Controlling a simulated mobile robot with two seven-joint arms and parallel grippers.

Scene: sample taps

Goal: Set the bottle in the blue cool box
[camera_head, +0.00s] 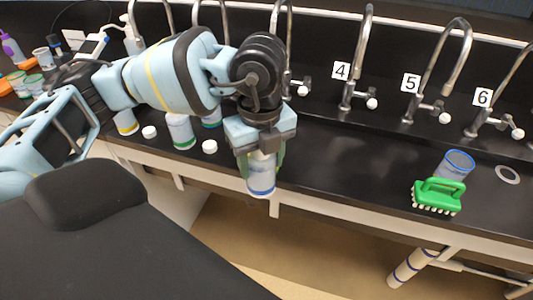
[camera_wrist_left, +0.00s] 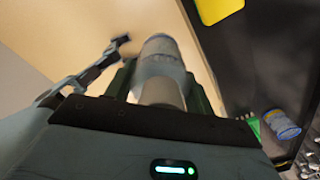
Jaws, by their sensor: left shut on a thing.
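My left gripper (camera_head: 262,160) points down in front of the black counter's front edge. It is shut on the bottle (camera_head: 262,183), a pale cylinder with a blue band near its lower end. The bottle hangs upright, clear of the counter, above the floor. In the left wrist view the bottle (camera_wrist_left: 161,72) sits between the two green fingers. I cannot make out a blue cool box in either view. My right gripper is not in view.
The black counter (camera_head: 340,165) carries numbered taps along its back. A green brush (camera_head: 437,195) and a blue-rimmed container (camera_head: 455,165) stand at the right. Several jars, including a green-banded one (camera_head: 180,131), and white lids (camera_head: 209,147) stand left of the gripper. The mid-right counter is clear.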

